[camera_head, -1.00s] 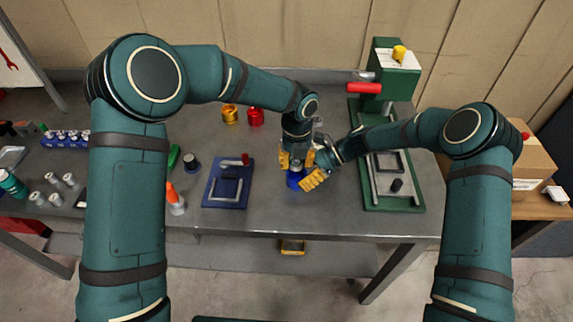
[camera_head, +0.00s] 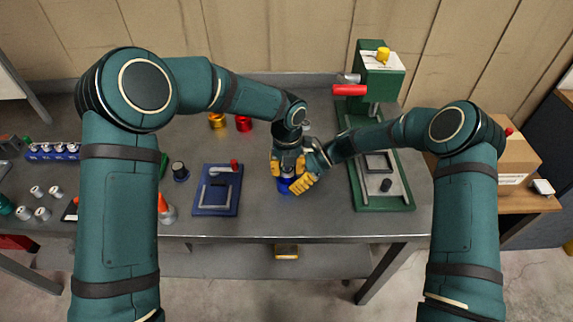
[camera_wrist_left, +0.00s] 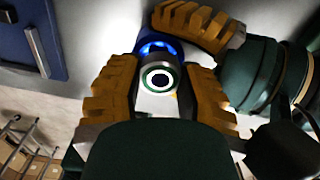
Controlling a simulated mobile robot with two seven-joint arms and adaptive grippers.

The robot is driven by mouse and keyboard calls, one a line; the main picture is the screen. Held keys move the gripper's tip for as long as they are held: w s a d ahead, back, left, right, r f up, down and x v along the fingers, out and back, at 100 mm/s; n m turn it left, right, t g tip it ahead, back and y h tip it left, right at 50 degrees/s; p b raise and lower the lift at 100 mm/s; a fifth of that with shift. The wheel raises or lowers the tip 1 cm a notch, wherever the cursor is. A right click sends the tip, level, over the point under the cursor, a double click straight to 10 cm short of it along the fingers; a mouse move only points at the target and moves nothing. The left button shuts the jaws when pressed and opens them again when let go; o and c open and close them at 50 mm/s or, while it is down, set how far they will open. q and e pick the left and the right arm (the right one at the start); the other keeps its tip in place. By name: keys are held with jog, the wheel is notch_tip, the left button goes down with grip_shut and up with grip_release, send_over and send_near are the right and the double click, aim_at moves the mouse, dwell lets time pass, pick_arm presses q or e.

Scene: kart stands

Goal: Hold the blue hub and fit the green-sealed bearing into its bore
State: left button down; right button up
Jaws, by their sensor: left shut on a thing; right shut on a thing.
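The blue hub (camera_head: 284,187) stands on the bench in front of me. In the left wrist view its blue rim (camera_wrist_left: 153,46) shows behind the bearing. My right gripper (camera_head: 299,183) is shut on the hub; one of its orange fingers (camera_wrist_left: 190,20) shows beyond the hub. My left gripper (camera_head: 287,165) points down above the hub, shut on the green-sealed bearing (camera_wrist_left: 158,78).
A blue plate fixture (camera_head: 217,190) lies left of the hub. A green press (camera_head: 380,85) with a red handle stands right on its long base. Gold (camera_head: 217,120) and red (camera_head: 243,123) hubs stand behind. Bare bench lies between the blue fixture and hub.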

pick_arm(q)
jog(key=shift+f, duration=1)
jog(key=shift+r, duration=0.2)
jog(key=shift+r, duration=0.1)
jog(key=c, duration=0.6)
grip_release()
pick_arm(e)
jog(key=shift+a, duration=0.1)
jog(key=shift+r, duration=0.1)
pick_arm(q)
jog(key=shift+d+r, duration=0.1)
